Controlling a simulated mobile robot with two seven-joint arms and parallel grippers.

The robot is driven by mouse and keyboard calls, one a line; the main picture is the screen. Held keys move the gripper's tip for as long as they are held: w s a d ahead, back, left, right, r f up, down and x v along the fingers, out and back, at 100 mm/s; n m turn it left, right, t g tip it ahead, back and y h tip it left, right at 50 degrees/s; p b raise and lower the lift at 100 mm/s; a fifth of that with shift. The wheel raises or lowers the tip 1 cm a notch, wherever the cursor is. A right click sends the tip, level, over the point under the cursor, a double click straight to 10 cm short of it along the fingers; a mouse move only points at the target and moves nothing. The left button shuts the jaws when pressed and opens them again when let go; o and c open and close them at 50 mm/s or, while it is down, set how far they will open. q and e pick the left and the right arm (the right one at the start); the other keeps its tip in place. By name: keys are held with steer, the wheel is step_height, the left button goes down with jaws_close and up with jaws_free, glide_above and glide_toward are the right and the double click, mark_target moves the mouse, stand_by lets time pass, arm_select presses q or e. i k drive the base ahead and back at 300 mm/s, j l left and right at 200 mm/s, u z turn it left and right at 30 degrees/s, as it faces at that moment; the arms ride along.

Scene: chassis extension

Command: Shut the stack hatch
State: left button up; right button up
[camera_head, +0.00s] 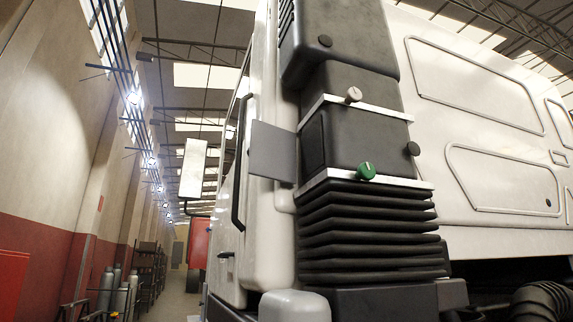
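The dark stack (370,128) stands upright on the back corner of a white truck cab, with a ribbed bellows (368,235) below its box section. A flat grey panel (273,151), which looks like the stack hatch, sticks out to the left of the box, swung away from it. Two light metal bands cross the stack. A pale knob (353,95) sits on the upper band and a green knob (365,172) on the lower one. Neither of my grippers shows in the head view, and nothing is seen touching the panel.
The white cab side (490,130) with framed panels fills the right. A mirror (193,168) juts out from the cab's left. A rounded grey shape (295,306) rises at the bottom centre. Shelving (150,270) and gas cylinders (118,290) line the left wall, with an aisle between.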

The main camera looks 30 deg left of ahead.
mark_target(271, 152)
steer(key=j+z, duration=0.7)
steer(key=j, duration=0.25)
steer(key=j+z, duration=0.35)
steer(key=k+j, duration=0.05)
steer(key=j, duration=0.05)
